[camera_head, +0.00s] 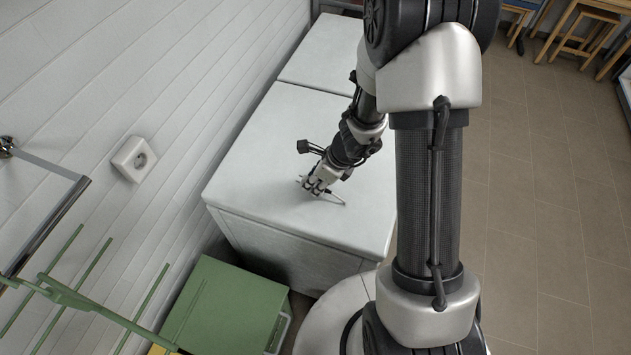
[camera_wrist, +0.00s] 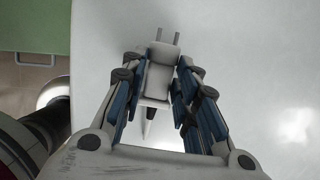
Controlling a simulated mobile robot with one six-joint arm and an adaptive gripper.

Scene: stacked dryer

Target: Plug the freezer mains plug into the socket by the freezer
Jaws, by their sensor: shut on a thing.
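The mains plug (camera_wrist: 158,78) is pale grey with two metal pins. In the wrist view it sits between the fingers of my gripper (camera_wrist: 160,85), with its pins pointing away from the palm. My gripper (camera_head: 313,187) is shut on the plug, low over the top of the white freezer (camera_head: 262,160). A short pale cord end lies by the gripper in the head view. I cannot tell whether the plug touches the freezer top. The white wall socket (camera_head: 135,159) is on the panelled wall, left of the freezer and apart from the gripper.
A second white appliance top (camera_head: 322,55) stands behind the freezer. A green cabinet (camera_head: 225,305) stands in front. A green rack (camera_head: 75,298) and a metal rail (camera_head: 50,225) stick out from the wall at lower left. Wooden stools stand far right on open tiled floor.

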